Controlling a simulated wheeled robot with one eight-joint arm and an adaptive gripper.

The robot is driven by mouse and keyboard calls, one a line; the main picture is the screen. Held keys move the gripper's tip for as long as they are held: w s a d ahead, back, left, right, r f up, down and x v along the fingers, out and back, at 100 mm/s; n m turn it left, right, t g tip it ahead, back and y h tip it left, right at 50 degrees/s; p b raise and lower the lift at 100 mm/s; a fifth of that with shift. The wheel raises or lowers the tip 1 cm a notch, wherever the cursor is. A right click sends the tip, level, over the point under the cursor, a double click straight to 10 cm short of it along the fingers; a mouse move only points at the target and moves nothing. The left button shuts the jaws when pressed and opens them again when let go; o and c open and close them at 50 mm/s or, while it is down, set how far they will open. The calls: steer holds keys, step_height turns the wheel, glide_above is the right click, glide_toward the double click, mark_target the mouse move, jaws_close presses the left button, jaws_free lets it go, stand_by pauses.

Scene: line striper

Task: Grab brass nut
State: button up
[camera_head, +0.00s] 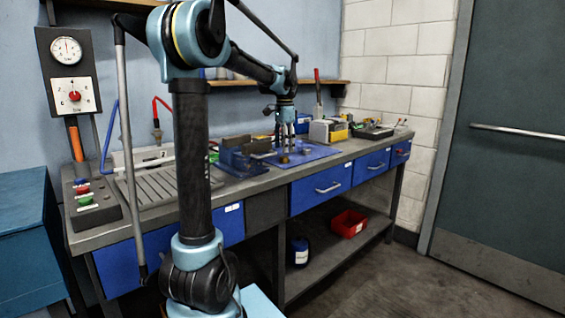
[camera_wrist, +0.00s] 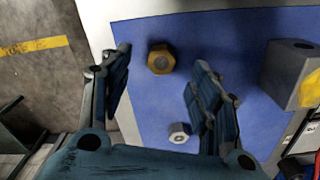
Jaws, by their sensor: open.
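The brass nut (camera_wrist: 160,58) is a hexagonal, golden-brown piece lying on the blue mat (camera_wrist: 240,35). In the wrist view it lies between the tips of my gripper (camera_wrist: 163,60), nearer the left finger in the picture. My gripper is open, with nothing held, and I see no finger touching the nut. In the head view my gripper (camera_head: 285,140) points down over the blue mat (camera_head: 322,152) on the bench. The nut is small there, at the foot of the fingers (camera_head: 284,158).
A smaller silver nut (camera_wrist: 179,134) lies on the mat near the right finger. A grey block (camera_wrist: 288,62) with a yellow part stands at the right. A blue vise (camera_head: 238,160) stands left of the mat in the head view. The bench edge is close to the mat.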

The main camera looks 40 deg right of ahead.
mark_target(284, 156)
steer(key=shift+w+d+f, duration=0.1)
steer(key=shift+w+f, duration=0.05)
steer(key=shift+f, duration=2.15)
steer(key=shift+c, duration=0.5)
steer(key=c, duration=1.1)
